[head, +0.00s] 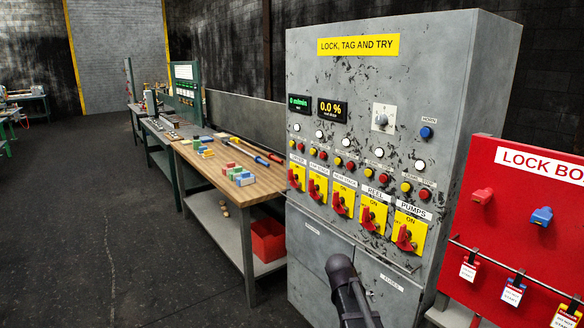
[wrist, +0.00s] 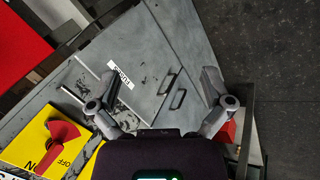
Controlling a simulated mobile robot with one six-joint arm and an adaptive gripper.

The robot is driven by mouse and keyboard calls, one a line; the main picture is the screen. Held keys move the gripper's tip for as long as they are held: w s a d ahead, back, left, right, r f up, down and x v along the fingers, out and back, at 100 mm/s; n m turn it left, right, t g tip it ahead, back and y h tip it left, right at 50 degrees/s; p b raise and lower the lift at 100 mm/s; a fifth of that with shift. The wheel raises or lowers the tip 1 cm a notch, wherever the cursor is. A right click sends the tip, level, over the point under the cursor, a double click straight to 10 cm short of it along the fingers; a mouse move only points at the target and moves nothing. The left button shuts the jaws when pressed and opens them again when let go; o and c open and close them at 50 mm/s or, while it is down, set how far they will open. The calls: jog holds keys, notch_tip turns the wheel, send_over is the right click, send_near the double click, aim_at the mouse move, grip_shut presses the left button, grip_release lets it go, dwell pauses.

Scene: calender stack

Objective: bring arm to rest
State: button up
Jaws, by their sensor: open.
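My gripper (wrist: 160,100) shows in the wrist view with its two fingers spread wide and nothing between them. It is in front of the lower doors of the grey control cabinet (wrist: 150,60), near a small label and two dark handles. In the head view, part of my arm (head: 350,285) rises from the bottom edge in front of the cabinet (head: 400,100). The fingertips cannot be made out there. A yellow switch plate with a red handle (wrist: 62,132) lies at the lower left of the wrist view.
A red lock board (head: 520,215) with hanging tags stands at the right. A wooden workbench (head: 225,185) with coloured blocks and a red bin (head: 268,240) below stands left of the cabinet. The dark floor (head: 90,220) at the left is clear.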

jog(key=s+a+y, duration=0.1)
jog(key=s+y, duration=0.1)
jog(key=s, duration=0.5)
jog(key=s+a+m+g+y+p, duration=0.1)
jog(key=s+a+y, duration=0.1)
jog(key=s, duration=0.6)
jog(key=shift+s+a+f+g+y, duration=0.2)
jog(key=shift+a+g+y, duration=0.1)
jog(key=shift+y, duration=0.2)
jog(key=shift+w, duration=0.1)
dwell(1.0)
